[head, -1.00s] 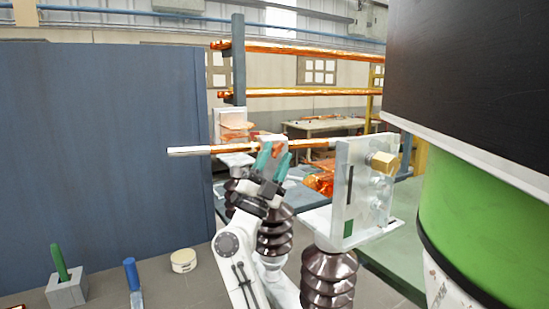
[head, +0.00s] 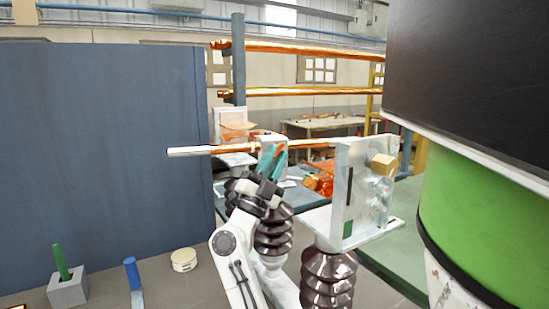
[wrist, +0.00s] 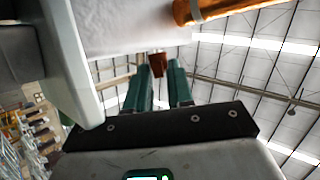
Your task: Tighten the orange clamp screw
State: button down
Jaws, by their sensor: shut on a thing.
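The orange clamp screw (wrist: 157,65) shows in the wrist view as a small brown-orange piece between the tips of my teal fingers. My gripper (wrist: 159,80) is shut on it, with a gap between the fingers lower down. In the head view my gripper (head: 276,152) points up at the pale clamp block on the copper rod, and the screw is mostly hidden by the fingers. The copper rod (head: 240,150) runs level from a silver tip at the left towards the upright grey plate (head: 346,180); its end also shows in the wrist view (wrist: 215,10).
Brown ribbed insulators (head: 328,280) stand under the frame, close to my arm. A dark blue panel (head: 100,150) fills the left. A grey block with a green handle (head: 67,290), a blue-handled tool (head: 131,274) and a round cream tin (head: 184,260) sit on the bench.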

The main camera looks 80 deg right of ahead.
jog(key=shift+w+a+r+m+y+p, duration=0.1)
jog(key=shift+w+r+m+y+p, duration=0.1)
jog(key=shift+m+y+p, duration=1.1)
jog(key=shift+w+r+m+y+p, duration=0.15)
jog(key=shift+m+y+p, duration=0.8)
jog(key=shift+y+p, duration=0.5)
jog(key=shift+w+a+r+m+y+p, duration=0.1)
jog(key=shift+r+m+y+p, duration=0.1)
jog(key=shift+m+y+p, duration=1.15)
jog(key=shift+s, duration=0.1)
jog(key=c, duration=1)
grip_release()
jog(key=shift+r+b+v, duration=0.2)
jog(key=shift+b+v, duration=1.85)
jog(key=shift+v, duration=3.35)
